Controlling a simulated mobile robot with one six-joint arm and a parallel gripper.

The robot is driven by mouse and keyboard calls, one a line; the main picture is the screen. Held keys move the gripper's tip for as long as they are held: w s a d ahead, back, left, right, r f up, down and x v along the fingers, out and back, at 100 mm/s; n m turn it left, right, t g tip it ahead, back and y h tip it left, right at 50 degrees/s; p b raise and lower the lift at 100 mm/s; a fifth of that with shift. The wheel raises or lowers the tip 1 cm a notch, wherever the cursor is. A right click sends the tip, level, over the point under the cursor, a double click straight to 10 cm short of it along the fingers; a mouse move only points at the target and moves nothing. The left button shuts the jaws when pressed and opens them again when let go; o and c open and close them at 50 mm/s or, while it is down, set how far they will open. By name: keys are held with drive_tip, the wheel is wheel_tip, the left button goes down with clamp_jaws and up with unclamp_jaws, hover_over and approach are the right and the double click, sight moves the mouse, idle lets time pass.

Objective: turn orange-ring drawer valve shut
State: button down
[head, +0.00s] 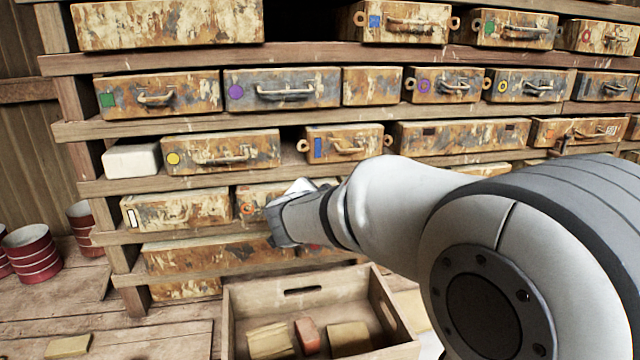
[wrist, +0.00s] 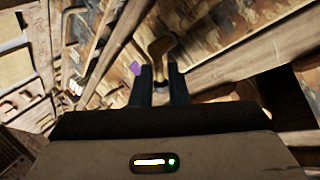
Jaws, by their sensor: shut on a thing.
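A weathered drawer (head: 258,193) in the fourth row bears a small orange ring (head: 247,209) at its left; the wrist of my arm covers much of its front. In the wrist view my gripper (wrist: 162,72) is shut on a tan, curved handle (wrist: 162,46), which stands out between the two dark fingers. A purple mark (wrist: 136,68) shows just left of the fingers on the weathered front. In the head view the fingertips are hidden behind my wrist. I cannot tell from these frames how far the held handle is turned.
Wooden shelves hold rows of similar drawers with coloured marks. An open wooden crate (head: 390,318) with several blocks stands low, below my wrist. Red-banded tins (head: 32,252) stand at the left. A white box (head: 131,161) sits on the shelf at left.

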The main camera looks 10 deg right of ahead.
drive_tip(key=shift+d+f+m+g+y+p, duration=0.25)
drive_tip(key=shift+m+y+p, duration=0.35)
drive_tip(key=shift+m+y, duration=0.35)
drive_tip(key=shift+d+f+m+g+y+p, duration=0.15)
drive_tip(key=shift+d+f+m+y+p, duration=0.2)
drive_tip(key=shift+m+y+p, duration=0.4)
drive_tip(key=shift+d+f+m+g+y+p, duration=0.25)
drive_tip(key=shift+m+y+p, duration=0.2)
drive_tip(key=shift+m+y, duration=0.6)
drive_tip(key=shift+f, duration=0.15)
drive_tip(key=c, duration=1.5)
unclamp_jaws()
drive_tip(key=shift+d+y, duration=0.15)
drive_tip(key=shift+y, duration=0.1)
drive_tip(key=shift+c, duration=0.2)
drive_tip(key=shift+s, duration=0.1)
